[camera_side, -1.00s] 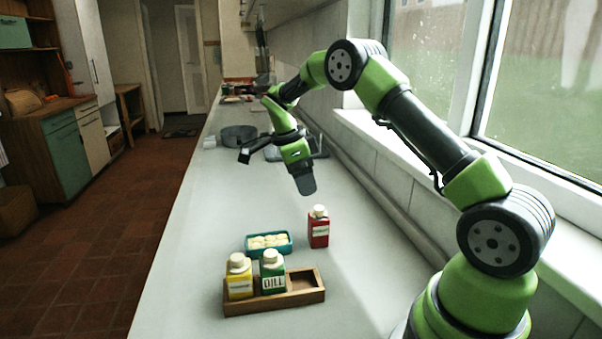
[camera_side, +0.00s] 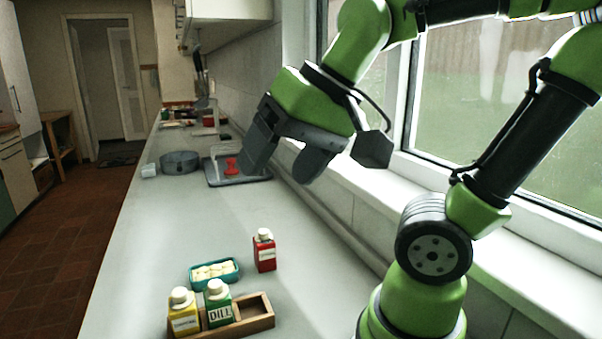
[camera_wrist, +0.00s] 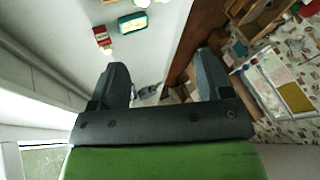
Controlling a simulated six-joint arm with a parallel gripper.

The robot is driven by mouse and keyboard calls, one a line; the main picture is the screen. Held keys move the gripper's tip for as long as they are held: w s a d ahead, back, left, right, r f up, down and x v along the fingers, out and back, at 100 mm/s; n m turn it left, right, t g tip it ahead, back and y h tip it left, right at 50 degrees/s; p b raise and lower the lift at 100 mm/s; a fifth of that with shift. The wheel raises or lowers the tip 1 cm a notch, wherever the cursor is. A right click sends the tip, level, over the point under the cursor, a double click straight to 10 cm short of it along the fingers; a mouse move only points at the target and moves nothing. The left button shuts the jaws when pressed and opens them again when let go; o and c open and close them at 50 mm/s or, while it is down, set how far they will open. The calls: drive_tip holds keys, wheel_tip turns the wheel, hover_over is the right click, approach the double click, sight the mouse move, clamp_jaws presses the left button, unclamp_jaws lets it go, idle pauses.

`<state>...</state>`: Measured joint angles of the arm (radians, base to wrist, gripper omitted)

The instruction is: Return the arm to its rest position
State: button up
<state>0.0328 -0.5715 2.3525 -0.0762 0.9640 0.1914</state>
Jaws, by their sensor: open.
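My gripper (camera_side: 279,170) is raised high above the counter, near the window, in the side view. Its two dark fingers are spread, with nothing between them. The wrist view also shows my gripper (camera_wrist: 162,70) with its fingers wide apart and empty. My arm is bent up and back along the window side. The gripper touches none of the jars.
A wooden rack (camera_side: 258,323) holds a yellow jar (camera_side: 183,315) and a green DILL jar (camera_side: 218,305); its right slot is empty. A red jar (camera_side: 264,252) and teal dish (camera_side: 215,274) stand behind. A grey pan (camera_side: 180,163) and a tray (camera_side: 240,178) lie farther back.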

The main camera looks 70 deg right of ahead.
drive_tip(key=s+n, duration=0.1)
drive_tip(key=s+a+f+n+t, duration=0.1)
drive_tip(key=shift+s+a+y, duration=0.1)
drive_tip(key=shift+s+y, duration=0.2)
drive_tip(key=shift+s, duration=0.05)
drive_tip(key=shift+o, duration=0.2)
